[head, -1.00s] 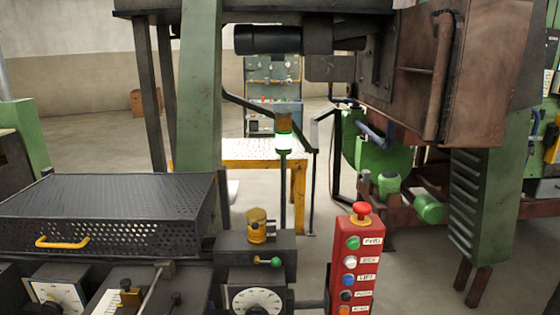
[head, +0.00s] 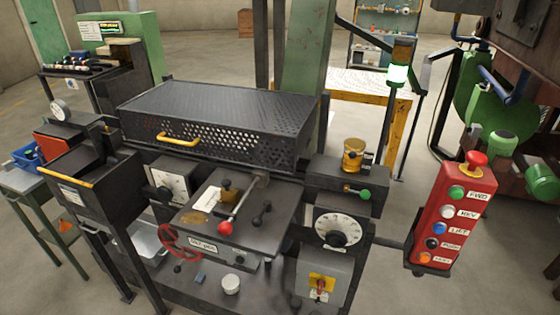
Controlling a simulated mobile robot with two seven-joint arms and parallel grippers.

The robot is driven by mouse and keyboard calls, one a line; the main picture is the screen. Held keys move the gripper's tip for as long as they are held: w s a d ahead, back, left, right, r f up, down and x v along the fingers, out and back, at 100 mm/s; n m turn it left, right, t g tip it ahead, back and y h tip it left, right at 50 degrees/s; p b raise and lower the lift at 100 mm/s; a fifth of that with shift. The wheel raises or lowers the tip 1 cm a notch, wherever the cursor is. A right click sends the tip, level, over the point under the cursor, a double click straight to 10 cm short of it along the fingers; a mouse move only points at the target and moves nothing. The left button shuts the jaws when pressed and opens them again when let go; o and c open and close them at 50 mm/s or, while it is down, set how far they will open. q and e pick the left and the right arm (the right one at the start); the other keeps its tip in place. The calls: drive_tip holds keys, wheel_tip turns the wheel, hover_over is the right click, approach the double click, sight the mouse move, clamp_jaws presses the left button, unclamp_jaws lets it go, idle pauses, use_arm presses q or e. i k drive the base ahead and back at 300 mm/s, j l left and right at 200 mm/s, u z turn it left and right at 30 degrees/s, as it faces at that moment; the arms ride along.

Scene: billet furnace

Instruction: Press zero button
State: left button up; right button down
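A red push-button box (head: 455,220) hangs at the right of the machine in the head view. It carries a red mushroom knob (head: 474,162) on top and a column of buttons below. From the top these are green (head: 455,192), white (head: 446,212), blue (head: 438,228), black (head: 432,243) and orange (head: 424,258). The upper labels seem to read FWD, REV, LIFT and PUSH. The label beside the orange button is too small to read surely. Neither of my grippers is in view.
A black machine with a perforated cover (head: 220,120) fills the middle. Its front has a dial (head: 338,232), a red handwheel (head: 180,242) and a red-knobbed lever (head: 225,228). A side table with a blue bin (head: 28,155) stands left. Floor right of the button box is clear.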

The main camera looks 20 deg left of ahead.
sight(239, 260)
drive_tip(key=u, duration=1.05)
